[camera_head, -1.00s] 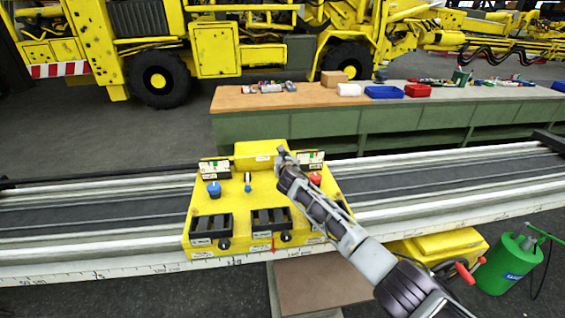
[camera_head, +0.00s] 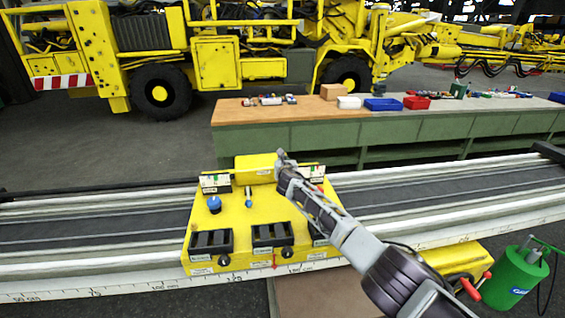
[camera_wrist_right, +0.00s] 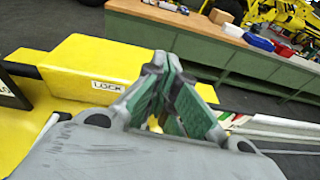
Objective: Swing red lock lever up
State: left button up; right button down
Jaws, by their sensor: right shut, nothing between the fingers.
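My right gripper (camera_head: 281,157) is shut and empty at the right end of the raised yellow block (camera_head: 254,166) on the console (camera_head: 233,212). In the right wrist view the gripper (camera_wrist_right: 158,62) has its green-lined fingers in front of that block, beside a label reading LOCK (camera_wrist_right: 107,86). I cannot make out a red lock lever at the block; the gripper and arm hide part of that area. A red part (camera_head: 319,187) shows beside my forearm on the console's right. Whether the fingers touch anything is unclear. My left gripper is not in view.
The console sits across a long rail (camera_head: 80,232). A blue knob (camera_head: 214,204) stands on its left. A yellow box with red handles (camera_head: 470,289) and a green canister (camera_head: 519,279) are at lower right. A workbench (camera_head: 300,118) with bins stands behind.

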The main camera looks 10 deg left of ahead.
jog(key=shift+w+a+r, duration=0.1)
jog(key=shift+w+r, duration=0.05)
jog(key=shift+r, duration=0.45)
jog(key=shift+s+f, duration=0.25)
jog(key=shift+f, duration=0.2)
jog(key=v, duration=1.1)
jog(key=shift+s+d, duration=0.25)
jog(key=shift+s, duration=0.1)
dwell(1.0)
jog(key=shift+f, duration=0.1)
dwell(0.4)
